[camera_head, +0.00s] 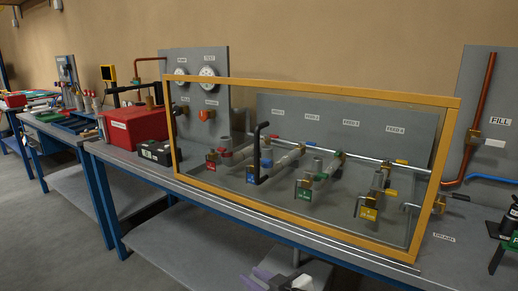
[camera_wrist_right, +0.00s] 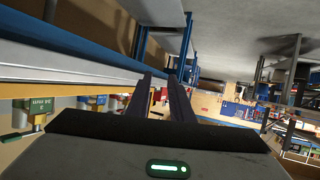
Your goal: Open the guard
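The guard (camera_head: 340,91) is a clear panel in a yellow frame, standing over the front of the bench in the head view. My right gripper (camera_head: 256,277) is low at the bottom edge, in front of and below the bench edge, apart from the guard. In the right wrist view its two dark fingers (camera_wrist_right: 161,90) are apart with nothing between them. My left gripper is not in view.
A red box (camera_head: 133,127) and a small black box (camera_head: 155,152) stand left of the guard. A gauge panel (camera_head: 222,60) is behind. Copper pipe (camera_head: 484,90) and a black tool (camera_head: 508,225) are at the right. A lower shelf (camera_head: 200,245) runs under the bench.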

